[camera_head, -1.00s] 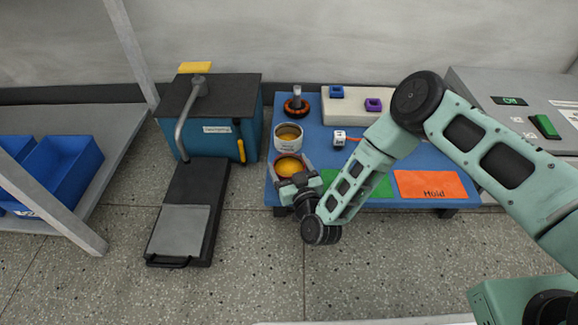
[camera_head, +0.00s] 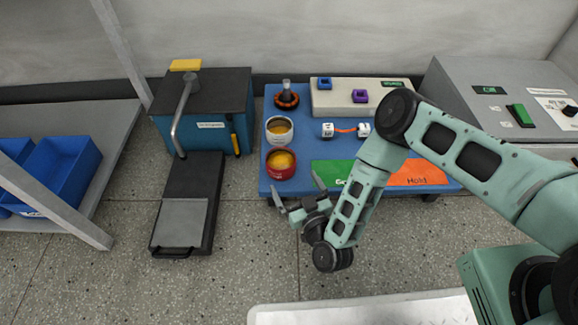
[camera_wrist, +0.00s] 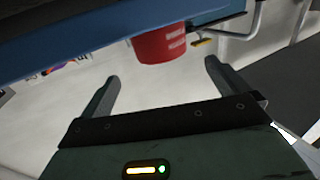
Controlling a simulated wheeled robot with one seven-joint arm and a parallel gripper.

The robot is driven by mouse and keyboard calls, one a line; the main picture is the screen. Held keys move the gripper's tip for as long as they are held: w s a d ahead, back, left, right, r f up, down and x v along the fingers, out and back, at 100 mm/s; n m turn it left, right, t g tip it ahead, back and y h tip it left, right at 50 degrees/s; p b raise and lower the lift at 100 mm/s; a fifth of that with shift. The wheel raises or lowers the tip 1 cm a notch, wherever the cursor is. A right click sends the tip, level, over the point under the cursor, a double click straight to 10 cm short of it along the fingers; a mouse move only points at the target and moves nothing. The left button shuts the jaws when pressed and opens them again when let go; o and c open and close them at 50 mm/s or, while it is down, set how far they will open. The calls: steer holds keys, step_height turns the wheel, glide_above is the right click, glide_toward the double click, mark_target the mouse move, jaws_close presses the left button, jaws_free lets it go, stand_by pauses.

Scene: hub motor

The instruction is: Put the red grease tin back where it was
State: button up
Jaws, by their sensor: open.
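The red grease tin (camera_head: 281,164) stands upright on the blue table (camera_head: 297,186) near its front left corner, with yellow grease showing inside. A white tin (camera_head: 279,129) with similar contents stands right behind it. My gripper (camera_head: 298,192) is open and empty, in front of the tin at the table's front edge and apart from it. In the wrist view the red tin (camera_wrist: 161,44) is beyond the spread fingers (camera_wrist: 160,85), with nothing between them.
A green mat (camera_head: 332,172) and an orange "Hold" mat (camera_head: 418,173) lie to the right. A blue machine (camera_head: 205,120) stands left.

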steer(key=a+r+n+g+y, duration=0.1)
steer(key=w+a+r+g+y, duration=0.1)
steer(key=a+r, duration=0.1)
steer(key=w+a+r+n+g+p, duration=0.1)
steer(key=shift+w+a+r+n+y, duration=0.2)
steer(key=shift+w+r+n+y, duration=0.1)
steer(key=shift+y, duration=0.1)
steer(key=s+a+r+n+g, duration=0.2)
steer(key=a+r+n+g, duration=0.15)
steer(key=r+g, duration=0.7)
steer(key=s+d+r+m+g+h, duration=0.2)
steer(key=s+d+r+h, duration=0.6)
steer(key=s+d+r, duration=1)
steer(key=s+r+g, duration=0.1)
steer(key=s+r, duration=0.1)
steer(key=s, duration=0.1)
steer(key=shift+s+r+m+h, duration=0.15)
steer(key=shift+s+m+h, duration=0.15)
steer(key=shift+s+m, duration=0.05)
steer(key=shift+r, duration=0.1)
step_height(320, 180, up, 48)
steer(key=p, duration=4.8)
